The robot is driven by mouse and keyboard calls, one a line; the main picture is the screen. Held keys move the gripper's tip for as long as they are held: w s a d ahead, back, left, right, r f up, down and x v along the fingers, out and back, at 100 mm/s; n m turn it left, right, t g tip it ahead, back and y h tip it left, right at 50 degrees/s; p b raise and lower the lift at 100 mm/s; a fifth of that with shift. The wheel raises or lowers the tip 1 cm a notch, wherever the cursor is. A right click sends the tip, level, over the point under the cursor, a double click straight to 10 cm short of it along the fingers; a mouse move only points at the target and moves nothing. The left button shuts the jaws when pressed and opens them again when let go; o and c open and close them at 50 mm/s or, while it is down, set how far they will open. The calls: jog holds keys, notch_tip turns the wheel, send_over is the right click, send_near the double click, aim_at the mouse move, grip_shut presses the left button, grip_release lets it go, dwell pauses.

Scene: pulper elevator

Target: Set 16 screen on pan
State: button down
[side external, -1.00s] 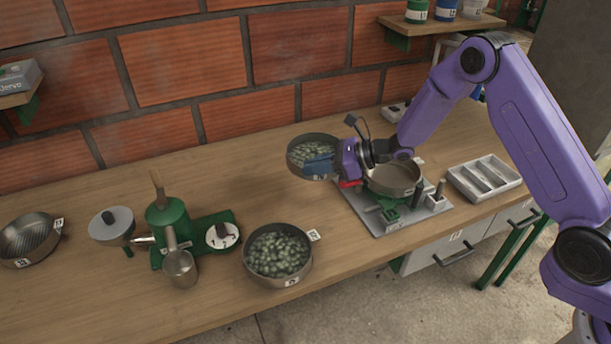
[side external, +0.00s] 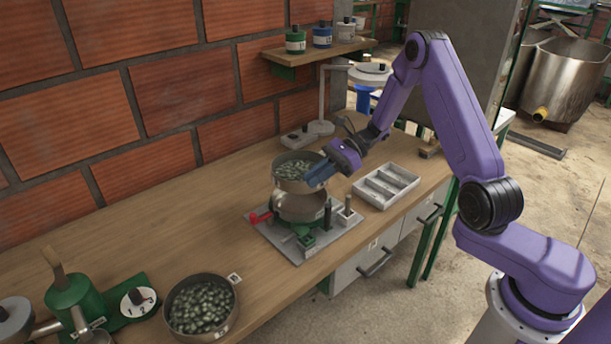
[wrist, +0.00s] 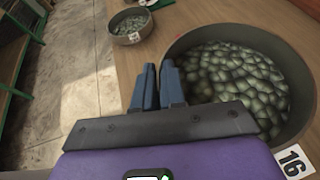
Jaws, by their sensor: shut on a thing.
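The 16 screen is a round dark metal vessel full of green beans, seen in the side view (side external: 296,186) and, with its 16 tag, in the wrist view (wrist: 286,130). My gripper (side external: 317,178) comes from the right with its blue fingers shut at the screen's wall; they also show in the wrist view (wrist: 160,88). The pan (side external: 300,208) sits on a green mechanism directly below the screen. The screen hides the pan's far rim, and I cannot tell whether the two touch.
A grey base plate (side external: 279,243) with posts and a red handle (side external: 259,217) carries the pan. A divided tray (side external: 386,186) lies to the right. Another bean-filled vessel (side external: 201,307) and a green pulper (side external: 78,300) stand at the left. Bench between is clear.

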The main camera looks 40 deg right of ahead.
jog(key=shift+f, duration=2.45)
jog(key=shift+w+f, duration=0.1)
jog(key=shift+f, duration=0.35)
jog(key=c, duration=1.1)
grip_release()
jog(key=shift+d, duration=0.1)
jog(key=v, duration=1.7)
jog(key=shift+d, duration=0.15)
